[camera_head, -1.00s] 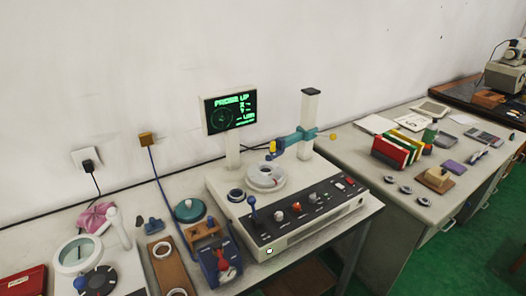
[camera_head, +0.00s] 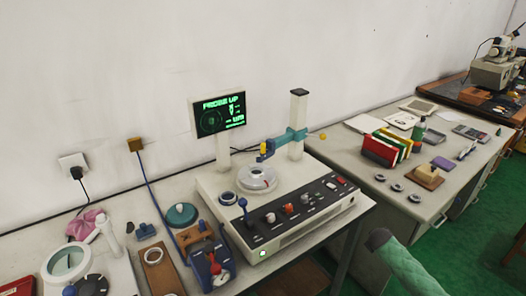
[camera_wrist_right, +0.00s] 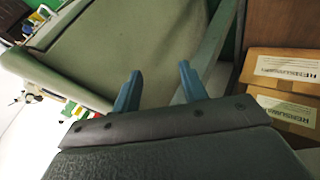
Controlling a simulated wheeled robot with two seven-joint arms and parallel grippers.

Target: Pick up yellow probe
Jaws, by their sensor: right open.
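The yellow probe (camera_head: 263,148) is a small yellow piece on the teal and blue arm (camera_head: 280,142) of the white measuring machine (camera_head: 225,180). It hangs above a pale round stage (camera_head: 257,178). The screen (camera_head: 220,113) reads "PROBE UP". My right gripper (camera_wrist_right: 156,82) shows in the right wrist view with its two blue-grey fingers apart and nothing between them. It is away from the probe, with cardboard boxes near it. My left gripper is not in view.
The machine's front panel has several knobs and a blue-topped lever (camera_head: 243,204). A small yellow ball (camera_head: 322,136) is right of the column. Cardboard boxes (camera_wrist_right: 285,75) lie at right in the wrist view. A second table (camera_head: 400,190) holds coloured folders (camera_head: 385,148) and rings.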

